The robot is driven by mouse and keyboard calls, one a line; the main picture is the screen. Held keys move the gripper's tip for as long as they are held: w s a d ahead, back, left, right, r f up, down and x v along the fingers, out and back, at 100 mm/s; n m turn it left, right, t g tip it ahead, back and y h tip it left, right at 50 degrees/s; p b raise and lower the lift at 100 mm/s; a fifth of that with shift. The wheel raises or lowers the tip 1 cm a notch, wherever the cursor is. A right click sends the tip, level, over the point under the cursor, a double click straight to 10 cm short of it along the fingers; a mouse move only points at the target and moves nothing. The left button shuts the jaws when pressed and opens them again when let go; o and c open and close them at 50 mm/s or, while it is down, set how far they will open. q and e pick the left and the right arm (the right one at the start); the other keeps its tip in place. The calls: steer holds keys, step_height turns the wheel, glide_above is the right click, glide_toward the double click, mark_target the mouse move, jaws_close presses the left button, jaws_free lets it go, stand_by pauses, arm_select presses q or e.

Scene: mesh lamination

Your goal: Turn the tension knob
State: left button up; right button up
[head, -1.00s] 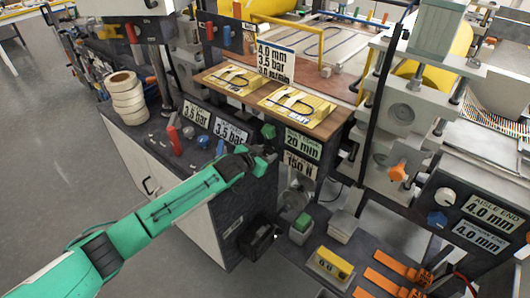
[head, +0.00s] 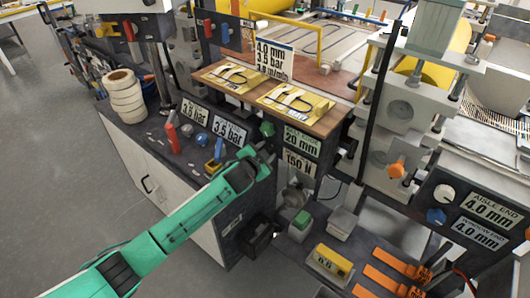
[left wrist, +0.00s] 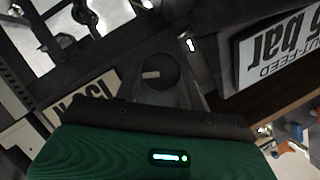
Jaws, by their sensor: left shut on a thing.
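My left gripper (head: 267,154) is at the dark front panel, just left of the "150 N" label (head: 299,162) and below the green knob (head: 267,129). In the left wrist view a dark round knob (left wrist: 155,72) with a pale pointer mark sits between the fingers, beside the upside-down "150 N" label (left wrist: 80,100). I take it as the tension knob. The gripper is shut on it, and in the head view the gripper hides it. My right gripper is not in view.
Yellow fixtures (head: 295,103) lie on the wooden shelf above. A "20 mm" label (head: 302,142) is beside the green knob. White tape rolls (head: 124,93) and a red lever (head: 172,138) are to the left. Orange tools (head: 385,280) and a yellow box (head: 331,262) lie below right.

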arm_select(q)
steer(key=o, duration=1)
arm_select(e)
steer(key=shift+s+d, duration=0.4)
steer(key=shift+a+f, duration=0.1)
arm_select(q)
steer(key=b+v, duration=0.1)
steer(key=v, duration=1.2)
steer(key=shift+s+a+r, duration=0.1)
steer(key=shift+s, duration=0.25)
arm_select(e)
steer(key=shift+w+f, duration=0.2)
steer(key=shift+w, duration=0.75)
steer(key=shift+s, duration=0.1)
